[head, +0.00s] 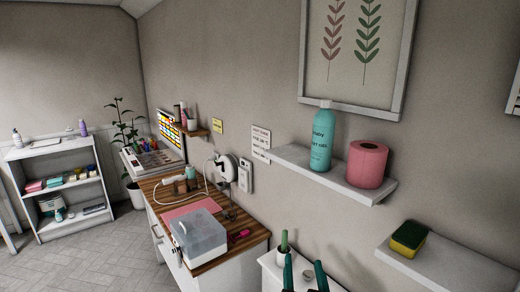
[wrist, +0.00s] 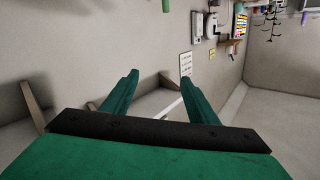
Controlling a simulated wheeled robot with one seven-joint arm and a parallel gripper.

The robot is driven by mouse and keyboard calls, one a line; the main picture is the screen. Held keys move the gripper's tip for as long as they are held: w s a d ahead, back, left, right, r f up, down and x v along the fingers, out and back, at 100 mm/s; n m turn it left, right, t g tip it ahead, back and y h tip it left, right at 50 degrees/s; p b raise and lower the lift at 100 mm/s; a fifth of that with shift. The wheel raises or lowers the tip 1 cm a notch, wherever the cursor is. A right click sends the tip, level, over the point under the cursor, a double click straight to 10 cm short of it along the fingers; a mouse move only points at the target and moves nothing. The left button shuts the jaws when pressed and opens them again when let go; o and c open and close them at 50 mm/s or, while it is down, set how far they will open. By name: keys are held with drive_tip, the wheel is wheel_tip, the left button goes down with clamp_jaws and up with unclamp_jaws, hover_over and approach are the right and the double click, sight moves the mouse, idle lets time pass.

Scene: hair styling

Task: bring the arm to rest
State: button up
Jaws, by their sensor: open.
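My gripper (head: 304,273) shows at the bottom edge of the head view, its two green fingertips apart. In the wrist view my gripper (wrist: 159,79) has its two green fingers spread wide, with nothing held between them. It is close to the wall, in front of the small white surface (head: 270,262) at the lower middle of the head view. The rest of my arm is out of the head view.
A wall shelf (head: 290,154) bears a teal bottle (head: 321,138) and a pink roll (head: 367,165). A lower right shelf (head: 450,265) holds a yellow-green sponge (head: 408,238). A wooden counter (head: 258,236) with a grey box (head: 200,236) stands left. Floor (head: 110,262) is clear.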

drive_tip(key=s+a+f+g, duration=0.1)
drive_tip(key=s+a+f, duration=0.2)
drive_tip(key=s+f, duration=0.6)
drive_tip(key=s+a+f, duration=0.4)
drive_tip(key=s+f, duration=0.3)
drive_tip(key=f, duration=0.4)
drive_tip(key=s+a+f+n, duration=0.1)
drive_tip(key=s+a+f, duration=0.1)
drive_tip(key=s, duration=1)
drive_tip(key=s+a+f+n+g+y, duration=0.1)
drive_tip(key=s+a+f+n, duration=0.1)
drive_tip(key=s, duration=1)
drive_tip(key=shift+s+f+n, duration=0.15)
drive_tip(key=shift+f+n, duration=0.1)
drive_tip(key=shift+n, duration=0.05)
